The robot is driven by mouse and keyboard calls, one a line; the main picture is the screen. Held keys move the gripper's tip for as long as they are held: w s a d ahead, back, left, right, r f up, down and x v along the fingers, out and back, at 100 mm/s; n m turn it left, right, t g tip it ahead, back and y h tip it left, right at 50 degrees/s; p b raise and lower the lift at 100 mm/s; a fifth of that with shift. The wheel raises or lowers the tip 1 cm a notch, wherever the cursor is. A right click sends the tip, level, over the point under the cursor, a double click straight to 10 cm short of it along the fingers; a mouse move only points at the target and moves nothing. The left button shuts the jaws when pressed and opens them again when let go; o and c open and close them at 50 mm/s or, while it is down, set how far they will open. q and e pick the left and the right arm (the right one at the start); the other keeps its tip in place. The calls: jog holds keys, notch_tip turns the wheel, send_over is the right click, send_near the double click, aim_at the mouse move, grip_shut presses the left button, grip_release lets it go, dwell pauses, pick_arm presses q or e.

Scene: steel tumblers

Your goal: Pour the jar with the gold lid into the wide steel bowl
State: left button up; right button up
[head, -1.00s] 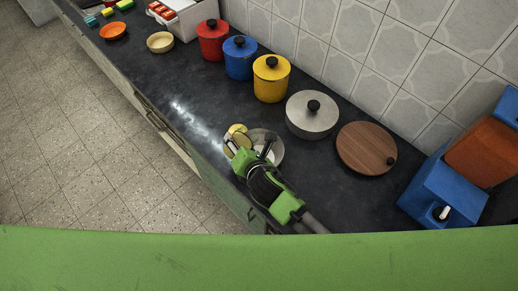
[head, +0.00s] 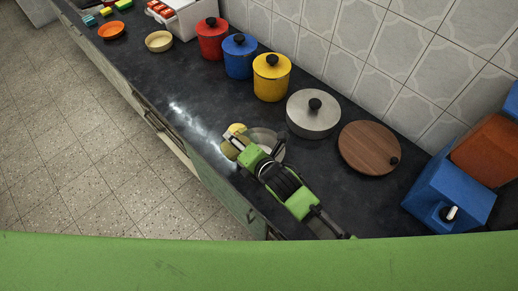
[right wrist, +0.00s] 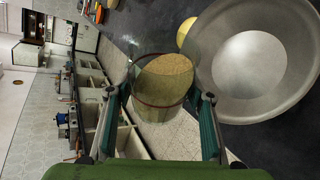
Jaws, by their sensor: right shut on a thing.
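In the right wrist view, a clear glass jar (right wrist: 160,95) with tan grainy contents is held between the two fingers of my right gripper (right wrist: 163,110). My right gripper (head: 240,148) also shows in the head view, shut on the jar at the counter's front edge. The wide steel bowl (right wrist: 290,40) is right beside the jar in the wrist view, and its visible inside looks empty. In the head view the bowl (head: 270,134) is partly hidden by my gripper. A round yellow-gold thing, perhaps the lid (head: 237,128), lies beside the bowl. My left gripper is not in view.
Behind the bowl stand a steel pot (head: 313,120), yellow (head: 271,82), blue (head: 239,62) and red (head: 211,42) canisters. A round wooden board (head: 365,150) and a blue appliance (head: 447,200) are to the right. The counter left of the bowl is clear.

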jog(key=shift+r+m+y+b, duration=0.5)
jog(key=shift+m+y+b, duration=0.2)
jog(key=shift+b, duration=0.15)
jog(key=shift+w+d+f+m+y+b, duration=0.1)
jog(key=shift+d+f+m+y+b, duration=0.1)
jog(key=shift+m+y+b, duration=0.5)
jog(key=shift+w+d+f+m+y+b, duration=0.15)
jog(key=shift+f+m+y+b, duration=0.25)
jog(key=shift+b, duration=1.25)
jog(key=shift+d+r+m+y+b, duration=0.3)
jog(key=shift+r+m+y+b, duration=0.35)
jog(key=shift+b, duration=0.7)
jog(key=shift+w+d+f+m+y+b, duration=0.2)
jog(key=shift+d+f+m+y+b, duration=0.4)
jog(key=shift+b, duration=1.7)
